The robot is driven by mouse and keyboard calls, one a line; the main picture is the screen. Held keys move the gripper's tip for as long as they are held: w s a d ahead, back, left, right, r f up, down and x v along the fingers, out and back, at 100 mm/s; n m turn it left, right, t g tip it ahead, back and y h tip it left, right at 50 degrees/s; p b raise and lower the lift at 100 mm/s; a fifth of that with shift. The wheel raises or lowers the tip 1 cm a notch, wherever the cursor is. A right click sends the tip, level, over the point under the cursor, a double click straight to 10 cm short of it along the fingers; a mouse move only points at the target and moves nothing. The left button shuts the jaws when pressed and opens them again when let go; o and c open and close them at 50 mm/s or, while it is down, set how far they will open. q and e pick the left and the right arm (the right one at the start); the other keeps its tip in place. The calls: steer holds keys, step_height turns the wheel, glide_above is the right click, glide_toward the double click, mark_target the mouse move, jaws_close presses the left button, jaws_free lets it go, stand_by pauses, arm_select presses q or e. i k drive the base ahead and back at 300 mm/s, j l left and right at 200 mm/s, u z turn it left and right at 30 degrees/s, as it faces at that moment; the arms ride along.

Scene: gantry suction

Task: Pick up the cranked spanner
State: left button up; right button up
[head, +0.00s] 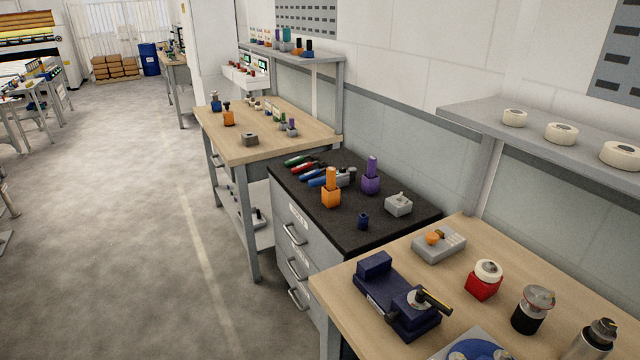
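I cannot make out a cranked spanner for certain in the head view. A dark bar with a yellowish edge (434,300) lies tilted across the top of a dark blue device (374,268) on the near wooden bench (345,285); I cannot tell whether it is the spanner or part of the device. Several red, green and blue hand tools (305,170) lie at the back left of the black-topped drawer cabinet (345,235); their shapes are too small to tell. Neither of my grippers is in view.
The near bench also holds a grey box with an orange knob (439,244), a red container (485,280), a dark jar (532,310) and a spray-like can (597,338). White tape rolls (561,132) sit on the shelf above. The floor (130,220) at left is clear.

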mark_target(308, 175)
steer(key=i+j+z, duration=0.25)
steer(key=z, duration=0.15)
steer(key=i+j+z, duration=0.2)
steer(key=j+z, duration=0.15)
steer(key=i+j+z, duration=0.2)
steer(key=j+z, duration=0.2)
steer(key=i+j+z, duration=0.1)
steer(key=j+z, duration=0.65)
steer(key=i+j, duration=0.05)
steer(key=j, duration=0.05)
